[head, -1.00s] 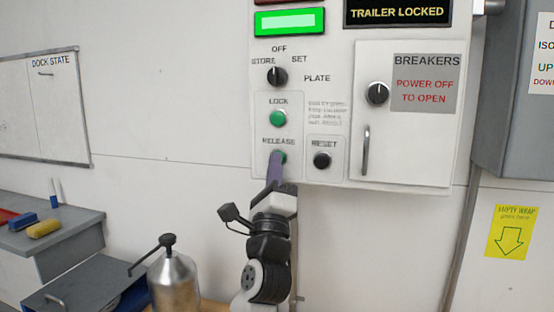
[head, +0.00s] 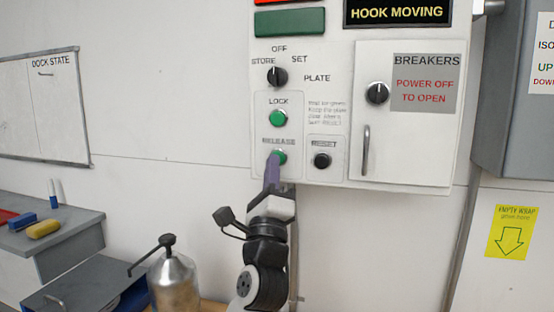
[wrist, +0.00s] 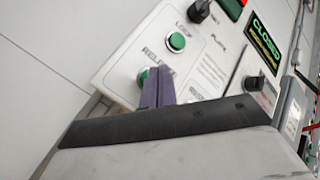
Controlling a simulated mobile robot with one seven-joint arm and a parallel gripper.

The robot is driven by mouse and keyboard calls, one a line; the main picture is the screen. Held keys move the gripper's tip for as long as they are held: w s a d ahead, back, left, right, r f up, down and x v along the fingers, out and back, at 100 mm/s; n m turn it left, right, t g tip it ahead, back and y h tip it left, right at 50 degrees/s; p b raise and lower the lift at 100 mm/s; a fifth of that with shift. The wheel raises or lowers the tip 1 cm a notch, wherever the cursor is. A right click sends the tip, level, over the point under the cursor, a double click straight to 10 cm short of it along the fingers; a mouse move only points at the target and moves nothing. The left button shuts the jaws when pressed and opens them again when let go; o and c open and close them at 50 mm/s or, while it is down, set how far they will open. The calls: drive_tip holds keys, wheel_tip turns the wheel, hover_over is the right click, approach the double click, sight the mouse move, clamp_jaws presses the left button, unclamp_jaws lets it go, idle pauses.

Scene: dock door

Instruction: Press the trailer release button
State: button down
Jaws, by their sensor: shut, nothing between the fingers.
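The green release button (head: 281,157) sits below the green lock button (head: 278,118) on the white control panel (head: 330,100). My gripper (head: 273,158) is shut and empty, its purple fingertips in front of the left part of the release button. In the wrist view the release button (wrist: 143,77) shows just left of my fingertips (wrist: 159,75); I cannot tell whether they touch it. The display (head: 397,12) reads HOOK MOVING. The green lamp (head: 290,22) at the panel top is dark.
A black reset button (head: 321,160) is right of the release button. A selector knob (head: 277,76) is above, and a breaker door (head: 405,115) with a handle is at right. A metal canister (head: 173,285) stands left of my arm. A wrist view sign (wrist: 265,42) reads CLOSED.

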drive_tip(key=s, duration=0.1)
drive_tip(key=s+a, duration=0.1)
drive_tip(key=s, duration=0.2)
drive_tip(key=shift+s+a, duration=0.25)
drive_tip(key=shift+s, duration=0.15)
idle(0.4)
